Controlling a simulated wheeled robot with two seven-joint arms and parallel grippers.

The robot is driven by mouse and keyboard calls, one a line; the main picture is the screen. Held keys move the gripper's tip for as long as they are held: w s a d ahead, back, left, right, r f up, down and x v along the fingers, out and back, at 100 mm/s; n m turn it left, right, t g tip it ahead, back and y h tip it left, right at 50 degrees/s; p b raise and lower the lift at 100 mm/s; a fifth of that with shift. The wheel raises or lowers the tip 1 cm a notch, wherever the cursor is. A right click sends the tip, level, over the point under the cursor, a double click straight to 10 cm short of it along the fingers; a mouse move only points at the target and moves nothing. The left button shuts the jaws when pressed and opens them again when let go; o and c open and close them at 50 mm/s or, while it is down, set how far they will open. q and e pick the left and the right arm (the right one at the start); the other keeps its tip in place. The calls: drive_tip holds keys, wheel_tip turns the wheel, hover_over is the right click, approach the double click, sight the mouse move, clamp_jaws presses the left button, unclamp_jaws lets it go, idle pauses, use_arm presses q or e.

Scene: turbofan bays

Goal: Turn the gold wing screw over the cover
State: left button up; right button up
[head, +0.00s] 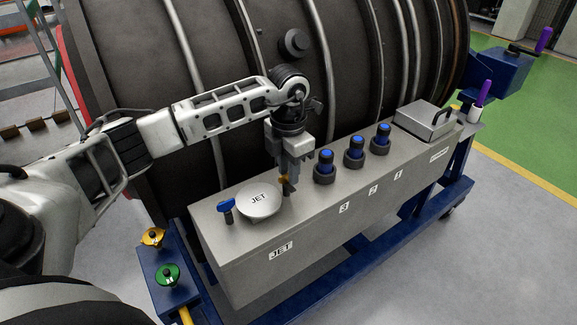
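A small gold part, seemingly the gold wing screw (283,178), shows at the cover's right edge, mostly hidden by my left gripper (288,180). The gripper points down with its fingertips at the gold part. I cannot tell whether the fingers are closed on it. A blue wing screw (226,209) stands upright at the cover's left edge. My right gripper is not in view.
Several blue-topped knobs (354,152) stand on the box right of my gripper, before a handled metal lid (425,119). The dark engine casing (260,60) rises behind. A blue stand (165,290) at lower left carries a yellow (152,237) and a green (167,275) wing piece.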

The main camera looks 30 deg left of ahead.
use_arm(q)
clamp_jaws()
